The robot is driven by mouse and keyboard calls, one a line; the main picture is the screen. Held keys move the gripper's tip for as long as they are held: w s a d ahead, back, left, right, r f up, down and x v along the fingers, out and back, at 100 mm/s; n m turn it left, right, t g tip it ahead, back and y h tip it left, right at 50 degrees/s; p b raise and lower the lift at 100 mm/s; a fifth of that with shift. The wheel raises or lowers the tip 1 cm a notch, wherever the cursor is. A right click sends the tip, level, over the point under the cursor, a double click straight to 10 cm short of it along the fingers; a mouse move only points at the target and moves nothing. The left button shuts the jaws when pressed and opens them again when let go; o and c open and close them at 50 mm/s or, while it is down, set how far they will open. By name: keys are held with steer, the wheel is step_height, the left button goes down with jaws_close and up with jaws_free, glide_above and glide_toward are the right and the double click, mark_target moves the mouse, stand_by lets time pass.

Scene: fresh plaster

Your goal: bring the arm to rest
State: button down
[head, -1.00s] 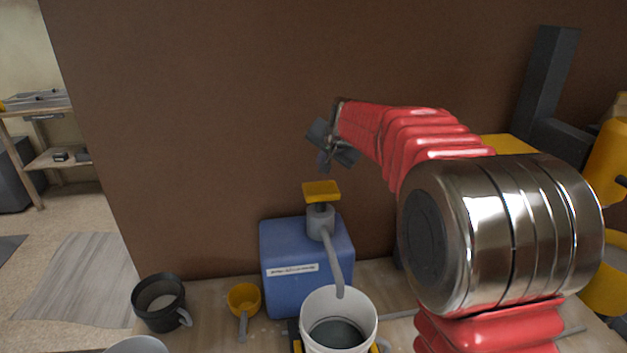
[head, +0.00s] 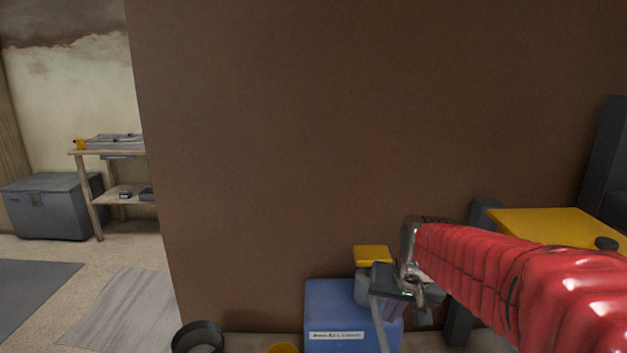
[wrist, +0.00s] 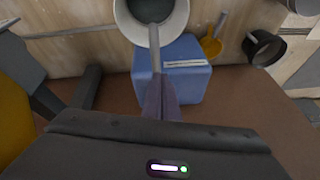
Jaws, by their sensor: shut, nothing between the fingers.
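My red-sleeved arm (head: 510,280) reaches in from the right in the head view. My gripper (head: 392,300) is at its end, in front of the blue container with its pump, and partly covers them. In the wrist view my gripper (wrist: 160,82) shows as two fingers side by side, closed together with nothing held. They overlap the blue container (wrist: 190,68) in that view; I cannot tell the exact gap. The blue container also shows in the head view (head: 325,318), with a yellow pump top (head: 371,254).
A white bucket (wrist: 175,28) stands by the blue container under its spout. A yellow scoop (wrist: 211,46) and a dark mug (wrist: 264,47) are beside it. A brown wall (head: 280,130) stands behind. A yellow surface (head: 545,225) and dark posts are at right.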

steer(key=s+r+n+t, duration=0.1)
steer(key=s+n, duration=0.1)
steer(key=s, duration=2)
steer(key=shift+h, duration=0.3)
steer(key=shift+a+r, duration=0.1)
